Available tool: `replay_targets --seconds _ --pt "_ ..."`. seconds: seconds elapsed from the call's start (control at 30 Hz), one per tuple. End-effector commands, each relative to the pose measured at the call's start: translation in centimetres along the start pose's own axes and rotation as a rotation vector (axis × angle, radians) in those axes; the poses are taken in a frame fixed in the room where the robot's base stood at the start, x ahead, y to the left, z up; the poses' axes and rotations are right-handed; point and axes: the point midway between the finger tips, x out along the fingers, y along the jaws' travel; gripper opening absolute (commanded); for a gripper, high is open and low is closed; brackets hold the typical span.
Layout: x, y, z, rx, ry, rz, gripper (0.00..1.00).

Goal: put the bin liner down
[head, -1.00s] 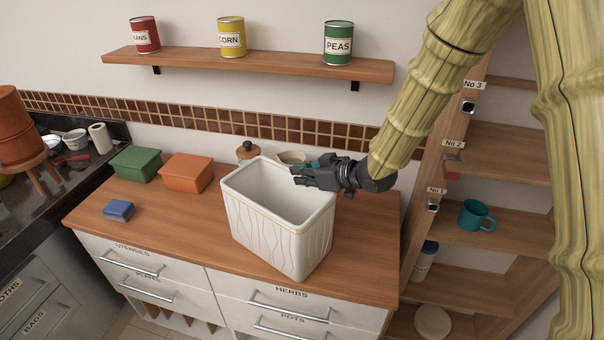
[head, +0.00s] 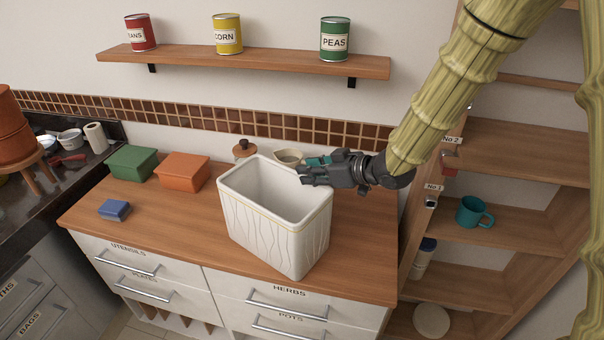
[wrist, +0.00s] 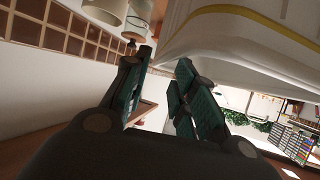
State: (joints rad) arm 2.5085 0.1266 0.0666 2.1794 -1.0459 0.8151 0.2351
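The bin liner (head: 275,224) is a white, tapered, open-topped box with wavy relief lines and a thin yellow band below its rim. It stands upright on the wooden counter in the head view. My gripper (head: 302,174) is at its back right rim, with the fingers pointing left. In the wrist view the two fingers of my gripper (wrist: 165,62) are apart with nothing seen between them. The bin liner (wrist: 235,45) fills the upper right there, close beside the right-hand finger. Whether that finger touches it I cannot tell.
The wooden counter (head: 160,228) holds a green box (head: 132,162), an orange box (head: 183,171) and a blue block (head: 114,210). A bowl (head: 289,157) and a wooden-topped jar (head: 244,149) stand behind the liner. Shelves with a teal mug (head: 473,212) stand right.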

Motion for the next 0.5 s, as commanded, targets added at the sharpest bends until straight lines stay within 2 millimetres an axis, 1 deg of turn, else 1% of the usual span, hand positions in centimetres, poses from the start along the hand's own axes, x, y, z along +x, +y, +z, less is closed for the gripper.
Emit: replay_targets --seconds 0.1,0.3,0.5 --pt "-1.9 -0.1 0.1 0.000 0.003 0.000 0.27" --pt "-4.8 -0.1 0.0 0.002 0.003 0.000 0.27" --pt "-6.8 0.0 0.0 0.000 0.001 0.000 0.27"
